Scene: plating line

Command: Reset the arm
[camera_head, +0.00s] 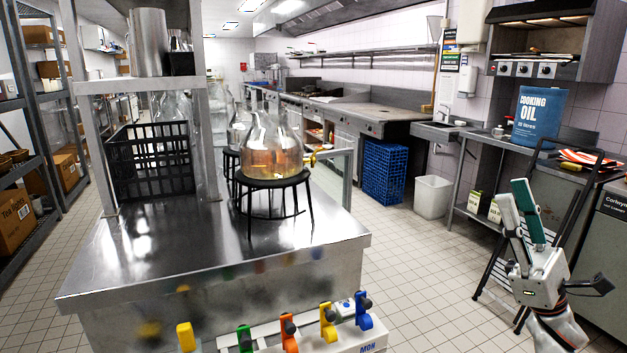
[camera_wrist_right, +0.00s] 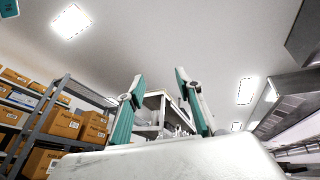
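My right gripper (camera_head: 525,212) is at the right of the head view, raised in front of the side counter with its fingers pointing up. In the right wrist view its two teal-padded fingers (camera_wrist_right: 158,100) stand apart with nothing between them. It is open and empty, and touches nothing that I can see. My left gripper and left arm do not show in either view.
A steel table (camera_head: 185,255) stands ahead, bearing a black stand (camera_head: 273,183) with a glass flask (camera_head: 268,150) and a black crate (camera_head: 150,165). Coloured clips (camera_head: 327,320) line the front bottom. A blue oil can (camera_head: 540,115) stands at right.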

